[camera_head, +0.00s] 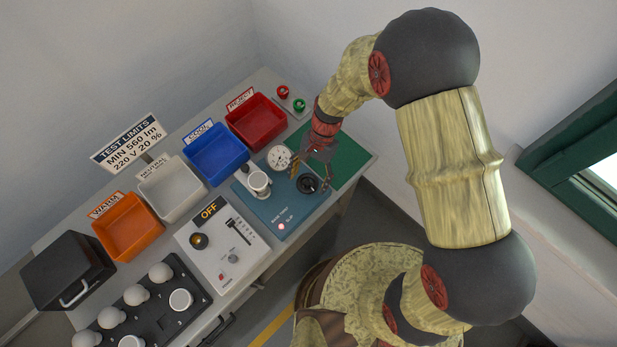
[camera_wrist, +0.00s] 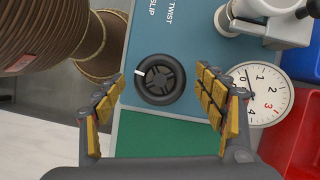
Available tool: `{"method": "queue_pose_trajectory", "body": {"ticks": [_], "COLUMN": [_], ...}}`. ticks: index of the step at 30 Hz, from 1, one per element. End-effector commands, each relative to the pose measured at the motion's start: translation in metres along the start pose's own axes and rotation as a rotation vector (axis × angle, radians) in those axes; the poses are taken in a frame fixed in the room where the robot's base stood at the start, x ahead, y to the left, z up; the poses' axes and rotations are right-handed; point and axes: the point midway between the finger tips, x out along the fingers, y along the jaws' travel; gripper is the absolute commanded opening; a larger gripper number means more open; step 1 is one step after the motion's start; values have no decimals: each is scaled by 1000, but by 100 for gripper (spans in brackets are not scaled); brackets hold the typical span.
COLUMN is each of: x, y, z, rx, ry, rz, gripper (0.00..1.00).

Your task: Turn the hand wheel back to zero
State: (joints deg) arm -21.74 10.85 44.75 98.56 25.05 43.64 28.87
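The black hand wheel (camera_head: 308,183) sits on the blue plate (camera_head: 262,212), at its right end. In the wrist view, the wheel (camera_wrist: 160,79) has a white mark on its left rim. A round white dial (camera_head: 280,157) is beside it. In the wrist view, my gripper (camera_wrist: 160,101) is open, with a yellow-padded finger on either side of the wheel and nothing held.
A white holder (camera_head: 258,186) stands left of the wheel on the plate. A green mat (camera_head: 345,160) lies to the right. Blue (camera_head: 215,158) and red (camera_head: 257,124) bins stand behind. A tester (camera_head: 221,243) reading OFF and a bulb tray (camera_head: 150,310) are further left.

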Motion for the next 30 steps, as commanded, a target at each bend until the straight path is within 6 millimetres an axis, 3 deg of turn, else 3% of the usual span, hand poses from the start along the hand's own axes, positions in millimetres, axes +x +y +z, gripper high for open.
{"method": "queue_pose_trajectory", "body": {"ticks": [21,30], "x": [0,-1], "y": [0,-1], "z": [0,0], "rx": [0,-37], "ry": [0,0], "rz": [-1,14], "gripper": [28,28]}}
